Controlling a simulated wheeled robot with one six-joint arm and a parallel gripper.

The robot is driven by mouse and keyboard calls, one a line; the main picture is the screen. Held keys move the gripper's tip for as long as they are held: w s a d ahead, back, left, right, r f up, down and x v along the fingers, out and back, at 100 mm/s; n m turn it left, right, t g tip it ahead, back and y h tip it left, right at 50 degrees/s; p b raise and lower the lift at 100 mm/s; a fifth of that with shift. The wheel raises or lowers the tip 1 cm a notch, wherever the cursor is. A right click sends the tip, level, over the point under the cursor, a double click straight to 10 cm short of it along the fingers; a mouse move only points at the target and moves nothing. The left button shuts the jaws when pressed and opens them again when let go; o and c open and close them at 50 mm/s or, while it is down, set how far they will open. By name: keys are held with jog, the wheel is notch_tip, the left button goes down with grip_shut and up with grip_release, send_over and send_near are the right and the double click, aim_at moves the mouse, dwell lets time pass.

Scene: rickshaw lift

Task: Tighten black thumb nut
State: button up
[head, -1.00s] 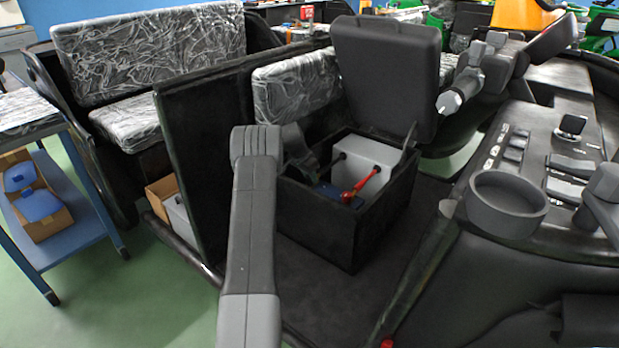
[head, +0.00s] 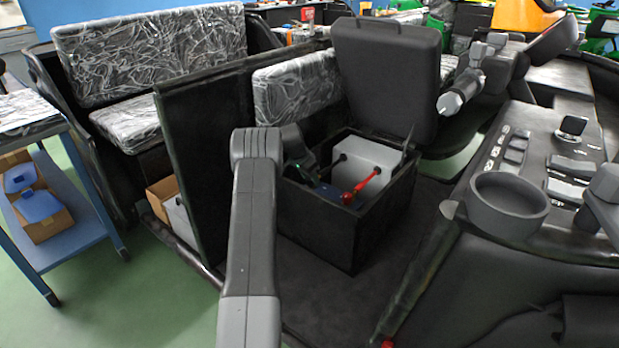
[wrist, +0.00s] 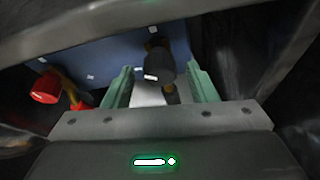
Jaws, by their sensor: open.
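The black thumb nut (wrist: 159,64) shows in the wrist view on a terminal of the blue battery (wrist: 100,48). My gripper (wrist: 158,72) is open, with one pale green finger on each side of the nut. A gap shows between the fingers and the nut; I cannot tell how far the fingertips reach along it. A red thumb nut (wrist: 46,87) stands to the left, outside the fingers. In the head view my gripper (head: 308,172) is at the left inside of the open box, mostly hidden by my arm. The black nut is hidden there.
The black box (head: 330,230) has close walls around my gripper, and its padded lid (head: 385,65) stands open behind. A grey block (head: 368,160) and a red cable (head: 362,188) fill its right side. A tall dark panel (head: 205,150) stands to the left.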

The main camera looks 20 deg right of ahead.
jog(key=p+v, duration=0.2)
jog(key=v, duration=1.1)
jog(key=shift+r, duration=0.35)
jog(key=shift+s+a, duration=0.15)
